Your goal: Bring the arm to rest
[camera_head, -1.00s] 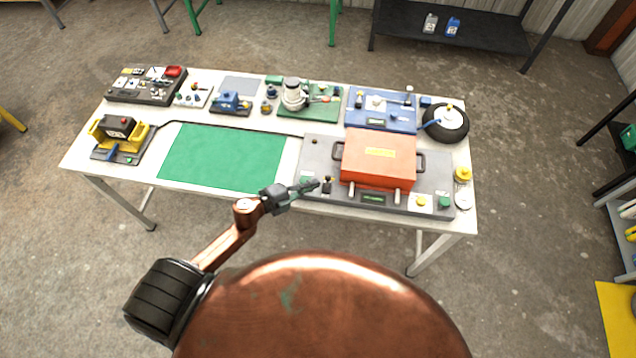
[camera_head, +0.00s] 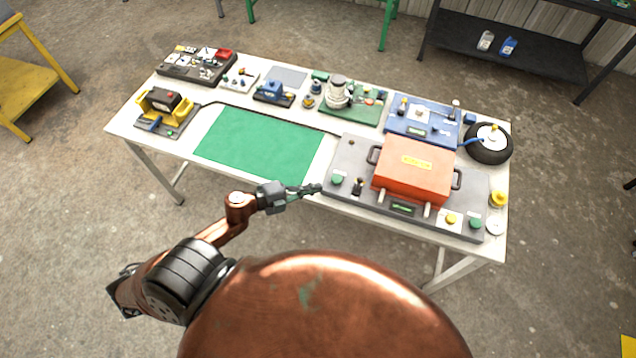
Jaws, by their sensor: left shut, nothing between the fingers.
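My left gripper (camera_head: 308,190) is at the front edge of the white workbench (camera_head: 189,146). It is shut with nothing in it. Its fingertips point right, towards the front left corner of a grey panel (camera_head: 351,146) that carries an orange case (camera_head: 412,171). The green mat (camera_head: 258,146) lies just behind the gripper. I cannot tell whether the fingers touch the bench or hover over it. My left arm reaches up from the lower left. My right gripper does not show.
A yellow and black device (camera_head: 165,105) stands at the bench's left end. Along the back are a dark tray of parts (camera_head: 197,67), a green board (camera_head: 352,108), a blue board (camera_head: 421,124) and a black wheel (camera_head: 488,149). A yellow table (camera_head: 35,75) is far left. A dark shelf (camera_head: 500,45) stands behind.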

